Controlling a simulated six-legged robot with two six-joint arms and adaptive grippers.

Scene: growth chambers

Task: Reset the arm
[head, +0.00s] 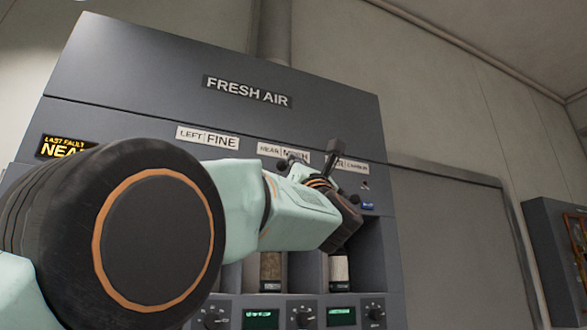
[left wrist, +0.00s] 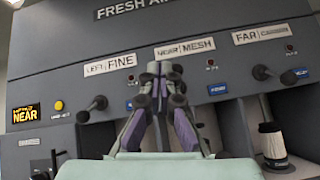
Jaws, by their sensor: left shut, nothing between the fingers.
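My left arm comes in from the left in the head view and reaches in front of the grey FRESH AIR panel (head: 215,60). My left gripper (head: 332,150) is at the arm's far end, before the labels on the right. In the left wrist view the left gripper (left wrist: 163,72) has its fingertips together, with nothing seen between them. It hides part of the panel below the NEAR MESH label (left wrist: 185,47). I cannot tell whether it touches the panel. My right gripper is not in view.
In the left wrist view, one black lever (left wrist: 95,106) is below LEFT FINE and another (left wrist: 264,72) is below FAR. A dark-topped cylinder (left wrist: 272,142) stands in the right bay. A yellow-lettered NEAR display (left wrist: 26,114) is at left. A grey cabinet (head: 555,250) is at far right.

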